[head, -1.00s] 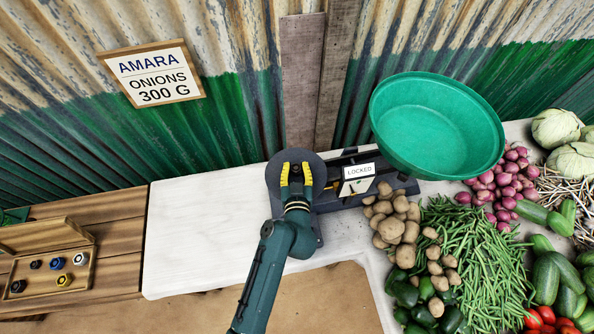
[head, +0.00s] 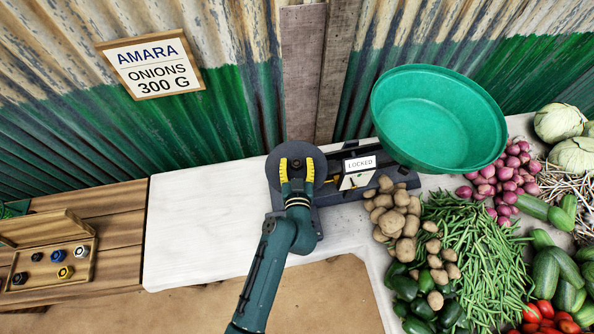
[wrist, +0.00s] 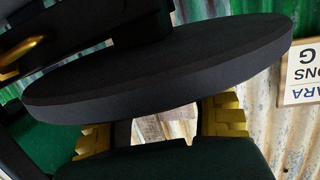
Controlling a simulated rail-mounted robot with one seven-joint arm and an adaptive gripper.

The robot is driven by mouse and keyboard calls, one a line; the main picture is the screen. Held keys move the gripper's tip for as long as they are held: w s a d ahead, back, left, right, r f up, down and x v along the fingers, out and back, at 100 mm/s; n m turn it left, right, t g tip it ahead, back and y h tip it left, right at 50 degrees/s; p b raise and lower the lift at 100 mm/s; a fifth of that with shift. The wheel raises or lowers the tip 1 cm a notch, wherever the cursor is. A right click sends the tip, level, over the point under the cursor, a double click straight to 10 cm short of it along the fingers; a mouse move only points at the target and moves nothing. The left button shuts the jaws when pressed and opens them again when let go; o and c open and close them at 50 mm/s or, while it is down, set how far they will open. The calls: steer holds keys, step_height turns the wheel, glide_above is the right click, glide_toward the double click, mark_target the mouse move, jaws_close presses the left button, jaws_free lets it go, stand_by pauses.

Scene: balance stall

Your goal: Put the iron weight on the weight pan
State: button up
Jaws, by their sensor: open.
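The weight pan (head: 276,159) is a dark round disc at the left end of the balance. In the wrist view the pan (wrist: 150,75) appears upside down, from below its edge. A small dark round piece, apparently the iron weight (head: 296,162), sits at the middle of the pan between my fingertips. It is dark on dark, so its outline is hard to make out. My gripper (head: 297,170) is open over the pan, with one yellow finger on each side of that piece. In the wrist view the pan hides the fingertips and anything between them.
A label reading LOCKED (head: 361,164) is on the balance, whose green bowl (head: 438,120) is at right. An open wooden box (head: 92,262) with several weights is at far left. Potatoes (head: 395,213) and beans lie right of my arm. The white counter (head: 205,225) is clear at left.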

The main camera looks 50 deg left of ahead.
steer(key=v, duration=1.1)
steer(key=shift+s+d+b, duration=0.2)
steer(key=shift+b, duration=0.1)
steer(key=w+d+r+m+t+h, duration=0.15)
steer(key=w+d+r, duration=0.35)
steer(key=r, duration=0.6)
steer(key=w+d+r+t+h, duration=0.1)
steer(key=w+d+r+t, duration=0.25)
steer(key=r, duration=0.65)
steer(key=s+d+r+m+t+h, duration=0.3)
steer(key=d+r, duration=0.6)
steer(key=r, duration=0.3)
steer(key=s+d+r+m+t+h, duration=0.3)
steer(key=d+r+m+h, duration=0.2)
steer(key=d+r, duration=0.5)
steer(key=shift+r+h, duration=0.9)
steer(key=shift+h, duration=0.15)
steer(key=shift+w+d, duration=0.1)
steer(key=shift+d, duration=0.05)
